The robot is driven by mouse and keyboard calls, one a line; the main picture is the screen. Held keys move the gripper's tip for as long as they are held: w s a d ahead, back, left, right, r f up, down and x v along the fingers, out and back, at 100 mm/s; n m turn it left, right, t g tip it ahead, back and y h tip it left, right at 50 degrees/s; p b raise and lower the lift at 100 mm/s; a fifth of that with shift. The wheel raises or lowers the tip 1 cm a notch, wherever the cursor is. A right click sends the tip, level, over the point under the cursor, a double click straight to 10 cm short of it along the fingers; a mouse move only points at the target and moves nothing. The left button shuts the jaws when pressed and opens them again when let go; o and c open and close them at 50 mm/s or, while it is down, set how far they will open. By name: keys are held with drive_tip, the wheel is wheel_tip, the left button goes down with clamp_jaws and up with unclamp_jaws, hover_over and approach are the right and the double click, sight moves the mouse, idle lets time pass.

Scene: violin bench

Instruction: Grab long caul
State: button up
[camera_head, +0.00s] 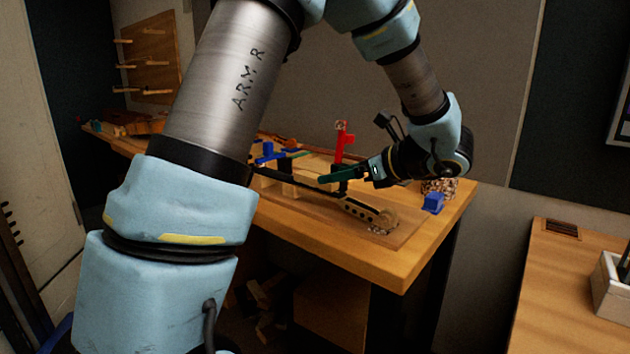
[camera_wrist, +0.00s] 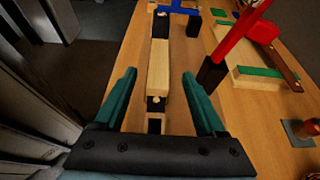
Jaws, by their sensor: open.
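In the wrist view a long pale wooden bar, which looks like the long caul (camera_wrist: 158,68), runs lengthwise between my gripper's green fingers. My gripper (camera_wrist: 158,78) is open, with a finger on each side of the bar and a visible gap to both. The bar has dark blocks near both ends. In the head view my gripper (camera_head: 332,177) is low over the middle of the bench, and I cannot clearly pick out the bar there.
A red upright clamp (camera_head: 343,143) stands close to my gripper; it also shows in the wrist view (camera_wrist: 243,35) on the right. A blue clamp (camera_wrist: 178,9) is at the bar's far end. A blue block (camera_head: 433,203) sits near the right edge of the wooden bench (camera_head: 400,262).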

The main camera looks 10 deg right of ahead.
sight(316, 181)
drive_tip(key=x, duration=0.5)
drive_tip(key=shift+a+r+p, duration=0.15)
drive_tip(key=shift+a+p, duration=0.1)
drive_tip(key=shift+p, duration=0.15)
clamp_jaws()
